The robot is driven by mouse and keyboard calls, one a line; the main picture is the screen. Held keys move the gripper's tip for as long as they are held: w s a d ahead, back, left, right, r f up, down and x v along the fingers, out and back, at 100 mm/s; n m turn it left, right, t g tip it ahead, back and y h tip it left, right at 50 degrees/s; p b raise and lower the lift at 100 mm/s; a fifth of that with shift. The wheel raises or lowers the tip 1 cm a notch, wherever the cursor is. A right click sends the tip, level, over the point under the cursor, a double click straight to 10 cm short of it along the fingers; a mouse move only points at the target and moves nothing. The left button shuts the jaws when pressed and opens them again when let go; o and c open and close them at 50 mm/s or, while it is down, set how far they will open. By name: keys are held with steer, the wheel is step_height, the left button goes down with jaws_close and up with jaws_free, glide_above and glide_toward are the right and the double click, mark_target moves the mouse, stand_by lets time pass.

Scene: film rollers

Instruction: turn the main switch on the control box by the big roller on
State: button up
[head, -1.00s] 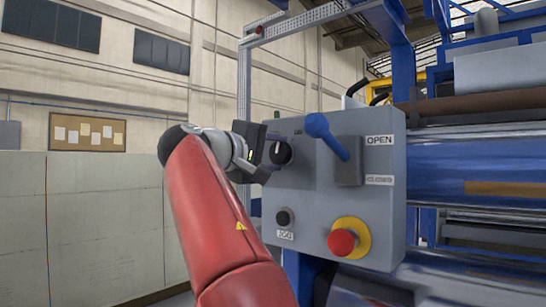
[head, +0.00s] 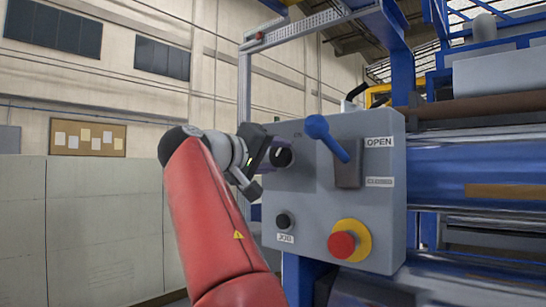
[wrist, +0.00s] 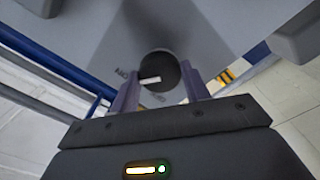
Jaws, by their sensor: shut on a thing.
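The grey control box (head: 310,200) fills the middle of the head view. Its main switch is a round black knob (head: 283,157) at the upper left of the face, partly hidden by my gripper (head: 268,158). In the wrist view, my gripper (wrist: 161,92) has one finger at each side of the knob (wrist: 160,70) and is shut on it. The knob's white pointer mark lies nearly level there, pointing left towards some lettering that I cannot read surely.
A blue lever (head: 328,138) beside OPEN and CLOSED labels, a black JOG button (head: 285,221) and a red emergency button (head: 342,244) on a yellow ring share the box face. The big blue roller (head: 475,185) is at the right. A pale partition (head: 90,225) stands left.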

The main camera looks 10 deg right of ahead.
steer(key=shift+f, duration=0.1)
steer(key=o, duration=1)
steer(key=shift+a, duration=0.1)
steer(key=v, duration=0.7)
steer(key=shift+s+a+b, duration=0.25)
steer(key=shift+b, duration=0.2)
